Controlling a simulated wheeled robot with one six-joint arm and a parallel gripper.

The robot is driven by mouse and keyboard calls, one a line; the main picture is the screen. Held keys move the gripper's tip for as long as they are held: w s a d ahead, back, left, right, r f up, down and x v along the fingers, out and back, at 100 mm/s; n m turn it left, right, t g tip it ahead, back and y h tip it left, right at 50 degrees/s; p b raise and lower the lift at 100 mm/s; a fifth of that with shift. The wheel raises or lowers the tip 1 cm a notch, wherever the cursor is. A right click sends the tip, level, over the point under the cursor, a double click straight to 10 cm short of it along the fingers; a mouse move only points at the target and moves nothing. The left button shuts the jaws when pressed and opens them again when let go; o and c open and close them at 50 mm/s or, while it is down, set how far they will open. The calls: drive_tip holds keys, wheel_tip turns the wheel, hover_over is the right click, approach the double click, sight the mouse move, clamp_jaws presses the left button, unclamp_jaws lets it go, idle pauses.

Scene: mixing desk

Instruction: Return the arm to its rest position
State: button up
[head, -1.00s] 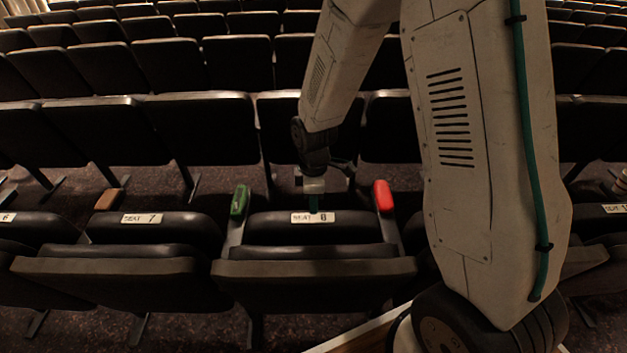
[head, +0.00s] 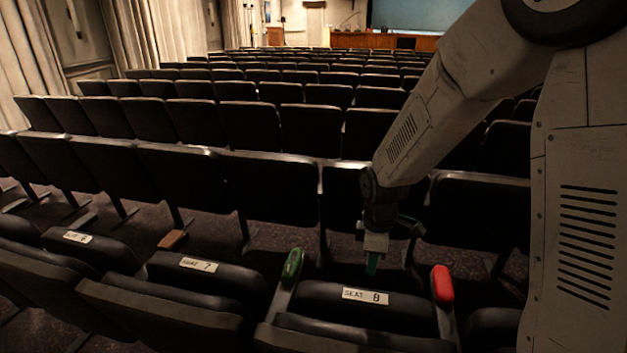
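My arm reaches in from the right side of the head view, with its pale upper link bending down to a dark wrist. My gripper (head: 372,264) points down above and behind the top edge of the seat labelled 8 (head: 350,309). A teal piece shows at its tip. It is too small and dark to tell whether the fingers are open or shut, or whether they hold the teal piece. A green armrest end (head: 292,266) is on the left of seat 8 and a red armrest end (head: 442,284) is on the right.
Rows of dark seats (head: 262,183) fill the hall. A brown armrest end (head: 172,239) is left of seat 7 (head: 208,276). Curtains (head: 140,30) line the left wall. A wooden desk (head: 385,40) and a pale blue screen (head: 425,14) are at the far front.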

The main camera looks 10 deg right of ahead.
drive_tip(key=s+d+r+m+t, duration=0.1)
drive_tip(key=s+d+r+m, duration=0.2)
drive_tip(key=s+r+m, duration=1)
drive_tip(key=shift+s+r, duration=4.25)
drive_tip(key=shift+s, duration=1.75)
